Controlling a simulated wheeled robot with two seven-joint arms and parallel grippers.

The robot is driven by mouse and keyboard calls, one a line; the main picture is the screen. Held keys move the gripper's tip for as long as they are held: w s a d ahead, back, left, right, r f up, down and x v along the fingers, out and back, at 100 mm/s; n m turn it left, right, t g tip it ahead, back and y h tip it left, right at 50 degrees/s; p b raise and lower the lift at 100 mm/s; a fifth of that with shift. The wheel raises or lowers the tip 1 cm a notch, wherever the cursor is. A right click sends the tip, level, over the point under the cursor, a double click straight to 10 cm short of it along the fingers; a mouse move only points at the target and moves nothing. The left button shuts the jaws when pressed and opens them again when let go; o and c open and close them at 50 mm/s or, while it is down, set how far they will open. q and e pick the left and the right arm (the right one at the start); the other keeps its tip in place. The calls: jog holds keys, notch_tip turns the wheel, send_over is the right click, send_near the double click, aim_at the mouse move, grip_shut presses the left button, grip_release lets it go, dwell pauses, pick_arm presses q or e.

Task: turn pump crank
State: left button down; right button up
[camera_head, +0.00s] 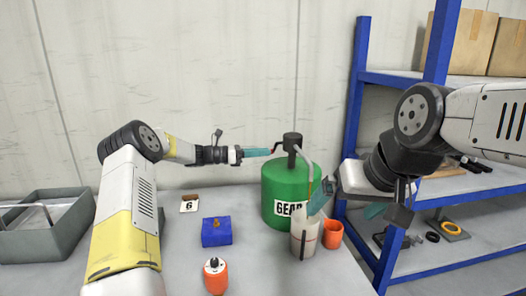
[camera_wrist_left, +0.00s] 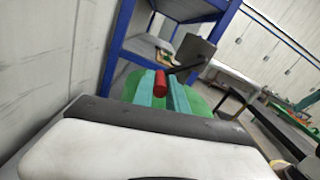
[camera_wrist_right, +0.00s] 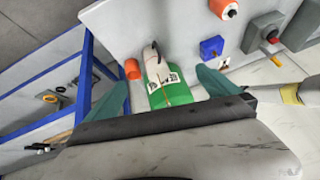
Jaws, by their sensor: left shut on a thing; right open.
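A green drum (camera_head: 280,190) with a "GEAR" label stands at the back of the table. A dark pump head (camera_head: 292,140) sits on top of it, with a pale spout (camera_head: 307,156) bending down to the right. The crank's red handle (camera_head: 276,147) points left from the pump. My left gripper (camera_head: 269,151) is shut on this handle, which shows between its teal fingers in the left wrist view (camera_wrist_left: 160,84). A whitish measuring cup (camera_head: 304,238) stands in front of the drum. My right gripper (camera_head: 348,204) is open and empty, to the right of the drum and above the cup.
An orange cup (camera_head: 333,235) stands beside the measuring cup. A blue block (camera_head: 216,232), an orange canister (camera_head: 215,277) and a card marked 6 (camera_head: 189,204) are left of the drum. A grey bin (camera_head: 45,238) is far left; a blue shelf rack (camera_head: 399,79) stands right.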

jog(key=shift+c, duration=0.4)
